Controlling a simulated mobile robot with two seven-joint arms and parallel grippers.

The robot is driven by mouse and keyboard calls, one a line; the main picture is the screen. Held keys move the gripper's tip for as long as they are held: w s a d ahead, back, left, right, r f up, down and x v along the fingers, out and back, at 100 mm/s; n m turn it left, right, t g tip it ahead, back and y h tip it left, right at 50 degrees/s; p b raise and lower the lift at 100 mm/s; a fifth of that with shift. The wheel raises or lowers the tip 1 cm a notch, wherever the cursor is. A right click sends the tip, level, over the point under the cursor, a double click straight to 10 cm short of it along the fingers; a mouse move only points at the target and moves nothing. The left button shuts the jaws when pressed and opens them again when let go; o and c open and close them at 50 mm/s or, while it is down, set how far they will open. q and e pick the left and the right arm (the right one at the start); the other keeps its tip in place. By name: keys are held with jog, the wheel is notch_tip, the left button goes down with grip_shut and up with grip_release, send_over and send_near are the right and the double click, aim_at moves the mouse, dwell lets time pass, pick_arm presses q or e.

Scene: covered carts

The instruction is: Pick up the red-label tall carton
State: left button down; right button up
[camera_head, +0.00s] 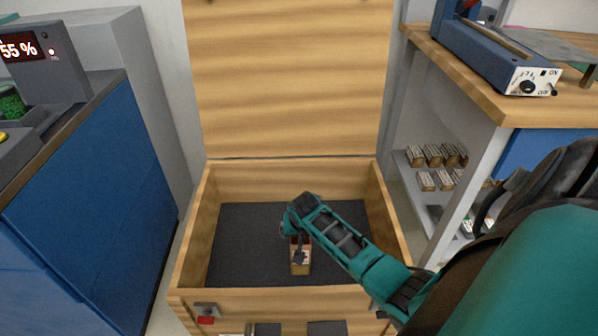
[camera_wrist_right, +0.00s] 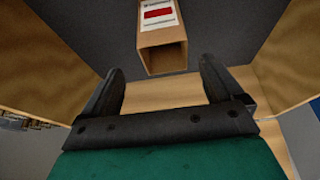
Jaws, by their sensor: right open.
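The red-label tall carton (camera_head: 301,262) is inside the open wooden chest (camera_head: 190,250), near the middle of its dark floor. It is brown with a white and red label, and my gripper hides part of it in the head view. In the right wrist view the carton (camera_wrist_right: 163,42) shows at the top, its label cut by the frame edge and its near end facing the gripper. My right gripper (camera_wrist_right: 160,66) is open, its two fingers spread left and right of the carton's near end, with nothing held. In the head view the right gripper (camera_head: 298,243) is above the carton. My left gripper is out of view.
The chest's lid (camera_head: 290,80) stands upright behind. The wooden walls surround the gripper, with free dark floor on both sides. A blue cabinet (camera_head: 90,190) stands left, a wooden-topped bench (camera_head: 480,95) right, with small boxes (camera_head: 433,155) on its shelf.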

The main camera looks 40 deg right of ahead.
pick_arm(q)
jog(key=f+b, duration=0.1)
jog(key=b, duration=0.1)
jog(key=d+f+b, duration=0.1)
jog(key=b, duration=0.1)
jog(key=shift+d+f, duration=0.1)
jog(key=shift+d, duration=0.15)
pick_arm(e)
jog(key=x, duration=0.6)
jog(key=shift+w+a, duration=0.2)
jog(key=shift+w, duration=0.05)
jog(key=shift+f, duration=0.1)
jog(key=shift+c, duration=0.3)
jog(key=shift+c, duration=0.9)
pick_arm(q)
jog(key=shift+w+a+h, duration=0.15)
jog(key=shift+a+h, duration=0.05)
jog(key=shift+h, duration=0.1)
pick_arm(e)
jog(key=c, duration=1.1)
